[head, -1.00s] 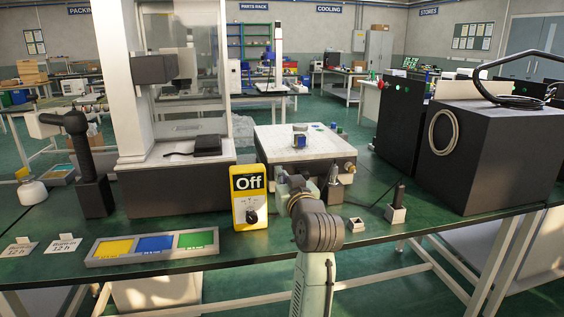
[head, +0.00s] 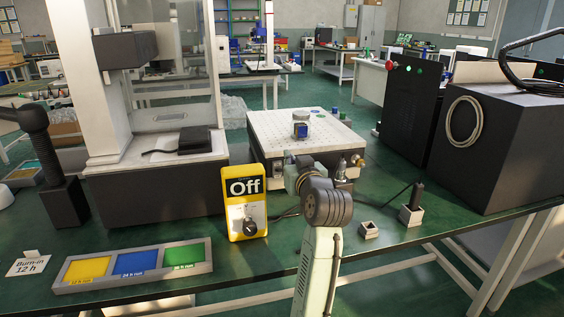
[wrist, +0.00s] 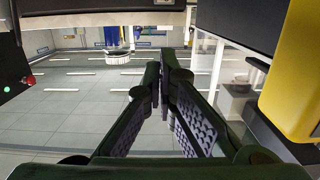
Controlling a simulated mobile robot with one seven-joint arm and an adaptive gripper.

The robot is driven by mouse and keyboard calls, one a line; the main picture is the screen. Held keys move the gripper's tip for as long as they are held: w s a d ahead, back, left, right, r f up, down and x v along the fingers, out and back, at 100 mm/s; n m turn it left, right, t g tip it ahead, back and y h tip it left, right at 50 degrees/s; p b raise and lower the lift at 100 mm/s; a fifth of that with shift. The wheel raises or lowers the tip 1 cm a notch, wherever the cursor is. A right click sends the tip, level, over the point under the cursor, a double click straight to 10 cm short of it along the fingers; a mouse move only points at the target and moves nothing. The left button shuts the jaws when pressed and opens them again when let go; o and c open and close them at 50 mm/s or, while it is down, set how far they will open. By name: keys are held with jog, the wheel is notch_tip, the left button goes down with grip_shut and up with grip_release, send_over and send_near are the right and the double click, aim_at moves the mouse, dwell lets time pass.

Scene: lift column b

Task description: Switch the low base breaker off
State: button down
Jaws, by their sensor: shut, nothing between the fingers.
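A yellow box (head: 246,203) with a black "Off" label and a dark rotary knob (head: 249,227) stands on the green bench in the head view. Part of a yellow body (wrist: 297,80) shows at the right edge of the wrist view, apart from my fingers. No switch marked as the low base breaker can be made out. My gripper (wrist: 163,84) is shut and empty in the wrist view, its fingertips together. In the head view my own arm mostly hides it, to the right of the yellow box.
A white-topped unit (head: 275,125) with a small blue part (head: 300,130) stands behind my arm. A black cabinet (head: 515,135) with coiled cable fills the right. A tray of coloured sections (head: 185,273) lies front left. Small sockets (head: 368,231) sit right of my arm.

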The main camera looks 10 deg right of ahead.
jog(key=shift+w, duration=0.1)
jog(key=p, duration=0.3)
send_over(279, 170)
jog(key=w, duration=0.1)
jog(key=shift+w+d+f, duration=0.2)
jog(key=shift+d+f, duration=0.2)
jog(key=f, duration=0.1)
jog(key=s+f, duration=0.1)
jog(key=shift+s+f, duration=0.3)
jog(key=shift+s+f+p, duration=0.3)
jog(key=shift+f, duration=0.3)
jog(key=shift+f+b, duration=0.25)
jog(key=shift+b, duration=0.3)
